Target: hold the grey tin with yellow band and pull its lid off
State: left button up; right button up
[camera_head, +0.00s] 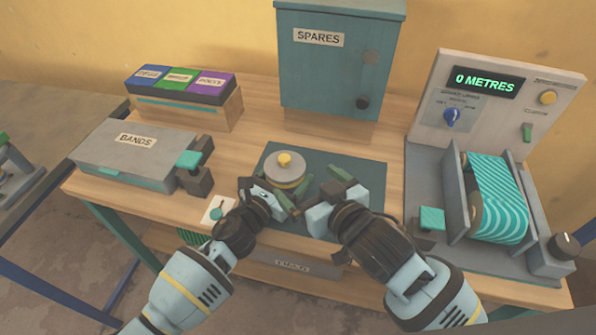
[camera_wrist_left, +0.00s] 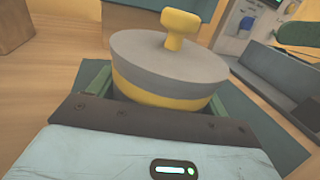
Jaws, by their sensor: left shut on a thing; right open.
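The grey tin with a yellow band (camera_head: 284,181) stands upright on the dark green mat (camera_head: 327,157) at the middle of the bench. Its grey lid (camera_wrist_left: 168,62) is on, with a yellow knob (camera_wrist_left: 181,29) on top. My left gripper (camera_head: 279,198) is shut on the tin, with its fingers at the tin's sides in the left wrist view (camera_wrist_left: 160,90). The tin's lower part is hidden by the gripper there. My right gripper (camera_head: 338,188) is open and empty, just right of the tin and apart from the knob.
A blue SPARES cabinet (camera_head: 335,75) stands behind the mat. A grey BANDS box (camera_head: 135,150) and a rack of coloured blocks (camera_head: 185,83) are at left. A machine with a metre display (camera_head: 490,82) and a teal striped roll (camera_head: 497,200) stands at right. The mat's back is clear.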

aim_at(284, 157)
jog(key=x, duration=1.1)
jog(key=c, duration=1)
jog(key=shift+o, duration=0.2)
jog(key=shift+r, duration=0.25)
jog(key=shift+r, duration=0.75)
jog(key=shift+r, duration=0.15)
jog(key=shift+r, duration=2)
